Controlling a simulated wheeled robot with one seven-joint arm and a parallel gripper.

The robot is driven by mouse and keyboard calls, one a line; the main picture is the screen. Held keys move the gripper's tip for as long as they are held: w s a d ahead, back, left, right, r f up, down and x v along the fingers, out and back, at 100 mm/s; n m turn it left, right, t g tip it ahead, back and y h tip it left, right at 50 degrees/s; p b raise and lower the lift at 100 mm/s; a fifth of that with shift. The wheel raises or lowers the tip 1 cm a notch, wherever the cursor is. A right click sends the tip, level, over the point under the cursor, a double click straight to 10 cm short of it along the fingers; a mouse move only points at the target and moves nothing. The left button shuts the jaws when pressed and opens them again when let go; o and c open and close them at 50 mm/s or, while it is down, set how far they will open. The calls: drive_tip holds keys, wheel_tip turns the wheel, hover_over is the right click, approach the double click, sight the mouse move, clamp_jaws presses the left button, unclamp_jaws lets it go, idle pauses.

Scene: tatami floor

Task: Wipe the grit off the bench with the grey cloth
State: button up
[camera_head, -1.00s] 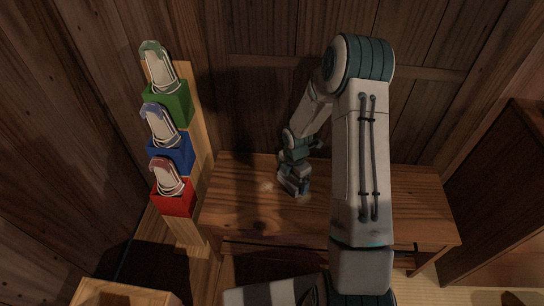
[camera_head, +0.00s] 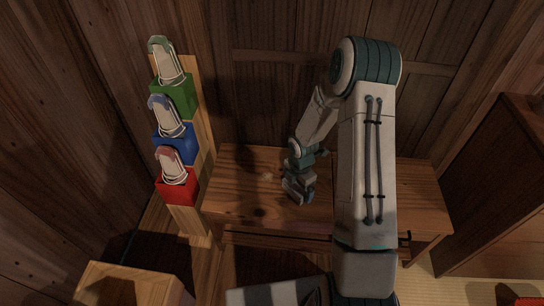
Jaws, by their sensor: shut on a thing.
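The wooden bench (camera_head: 235,185) stands against the back wall. A faint pale patch (camera_head: 266,175) on its top, left of my gripper, looks like grit. A dark round mark (camera_head: 259,211) nearer the front edge may be grit or a knot in the wood. My gripper (camera_head: 299,197) points down at the middle of the bench top, right of both marks. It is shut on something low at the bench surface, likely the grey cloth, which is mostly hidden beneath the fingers. My forearm covers part of the bench's right side.
A wooden rack at left holds a green box (camera_head: 176,97), a blue box (camera_head: 178,145) and a red box (camera_head: 177,188) with pale items in them. A wooden crate (camera_head: 130,285) is at lower left, a dark cabinet (camera_head: 500,190) at right.

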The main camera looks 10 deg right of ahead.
drive_tip(key=shift+s+a, duration=0.15)
drive_tip(key=shift+s, duration=0.25)
drive_tip(key=shift+s+r+p, duration=0.2)
drive_tip(key=shift+r+p, duration=0.55)
drive_tip(key=shift+r, duration=0.45)
wheel_tip(320, 180, up, 6)
drive_tip(key=p, duration=0.5)
drive_tip(key=shift+f, duration=0.1)
